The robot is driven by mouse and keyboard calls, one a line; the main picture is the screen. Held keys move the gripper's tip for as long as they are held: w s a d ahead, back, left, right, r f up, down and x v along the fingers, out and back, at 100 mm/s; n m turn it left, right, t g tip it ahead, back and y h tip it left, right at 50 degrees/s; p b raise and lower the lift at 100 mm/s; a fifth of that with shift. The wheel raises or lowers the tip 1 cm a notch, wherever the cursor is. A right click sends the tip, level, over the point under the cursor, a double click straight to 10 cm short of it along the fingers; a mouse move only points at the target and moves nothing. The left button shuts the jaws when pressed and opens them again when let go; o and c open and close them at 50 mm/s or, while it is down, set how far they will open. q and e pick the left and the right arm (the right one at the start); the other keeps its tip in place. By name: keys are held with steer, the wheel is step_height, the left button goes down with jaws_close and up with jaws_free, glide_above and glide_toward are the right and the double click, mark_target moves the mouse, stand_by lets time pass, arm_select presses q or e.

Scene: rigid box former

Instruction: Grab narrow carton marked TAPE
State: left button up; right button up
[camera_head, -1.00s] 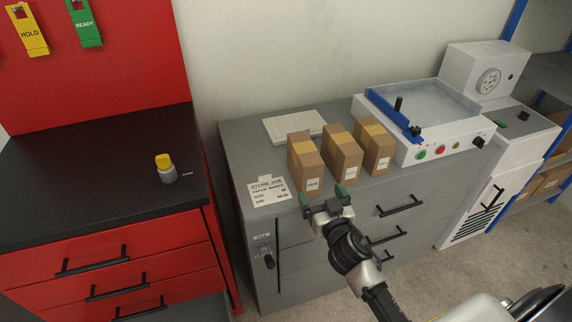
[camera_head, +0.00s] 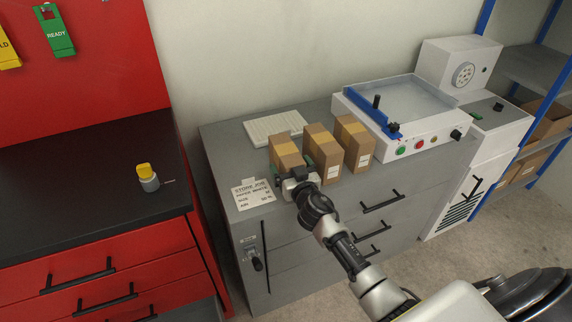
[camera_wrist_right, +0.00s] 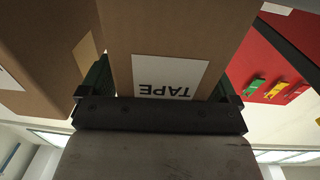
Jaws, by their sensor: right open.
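The narrow brown carton marked TAPE (camera_head: 284,148) stands upright at the left end of a row of cartons on the grey cabinet top. Its tan body (camera_wrist_right: 180,28) and white TAPE label, upside down, fill the middle of the right wrist view. My right gripper (camera_head: 293,168) is at the carton's front face, jaws open. In the right wrist view my right gripper (camera_wrist_right: 160,88) has one finger on each side of the carton; whether they touch it I cannot tell. The carton's lower front is hidden by the gripper in the head view. My left gripper is not in view.
Two similar cartons stand close to the right, the middle one (camera_head: 322,150) and the right one (camera_head: 354,142). A printed card (camera_head: 252,194) lies left of the gripper. A white ribbed pad (camera_head: 275,126) lies behind; a white machine (camera_head: 420,115) stands at right.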

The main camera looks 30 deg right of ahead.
steer(key=shift+r, duration=0.1)
steer(key=c, duration=1.2)
